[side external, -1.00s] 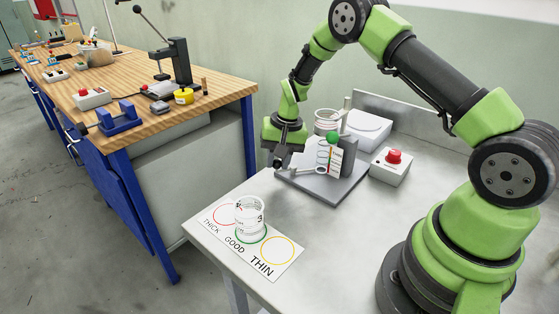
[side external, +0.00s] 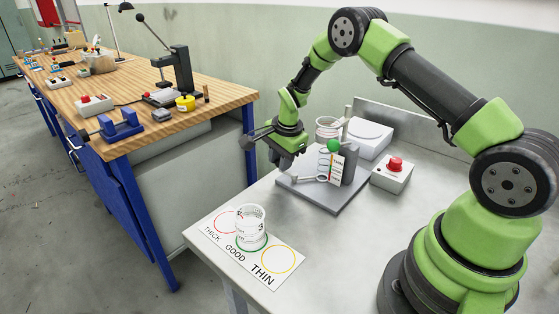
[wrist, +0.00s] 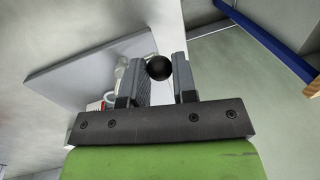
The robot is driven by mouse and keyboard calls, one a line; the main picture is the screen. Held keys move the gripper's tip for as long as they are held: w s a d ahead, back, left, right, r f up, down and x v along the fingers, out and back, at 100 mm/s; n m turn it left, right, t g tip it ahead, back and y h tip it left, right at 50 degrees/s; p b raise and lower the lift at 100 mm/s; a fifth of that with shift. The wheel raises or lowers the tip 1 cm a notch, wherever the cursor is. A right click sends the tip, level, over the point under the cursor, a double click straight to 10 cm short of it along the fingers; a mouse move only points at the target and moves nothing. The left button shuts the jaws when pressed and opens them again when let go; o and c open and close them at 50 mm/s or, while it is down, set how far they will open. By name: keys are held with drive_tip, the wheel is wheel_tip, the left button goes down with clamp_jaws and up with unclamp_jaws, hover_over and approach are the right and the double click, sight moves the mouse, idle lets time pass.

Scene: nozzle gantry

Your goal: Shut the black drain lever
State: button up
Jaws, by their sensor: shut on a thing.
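The drain lever shows as a pale arm (side external: 309,180) low on the front of the grey stand (side external: 330,195) in the side view, pointing left toward my gripper (side external: 285,162). Its round black knob (wrist: 159,67) sits between my two fingers (wrist: 161,82) in the wrist view. My gripper is shut on this knob, pointing down at the left edge of the stand. In the side view the fingers hide the knob. A clear ringed cup (side external: 328,128) sits at the top of the stand, with a green ball (side external: 334,146) near it.
A card (side external: 252,248) marked THICK, GOOD and THIN lies at the table's front, with a clear beaker (side external: 251,222) on the GOOD circle. A red button box (side external: 392,173) and a white scale (side external: 367,138) stand right of the stand. A wooden bench (side external: 150,105) is at left.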

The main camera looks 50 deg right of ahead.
drive_tip(key=shift+d+m, duration=0.25)
drive_tip(key=shift+m, duration=0.45)
drive_tip(key=o, duration=0.6)
drive_tip(key=shift+o, duration=0.2)
wheel_tip(320, 180, up, 10)
drive_tip(key=s, duration=0.2)
drive_tip(key=shift+a+f, duration=0.15)
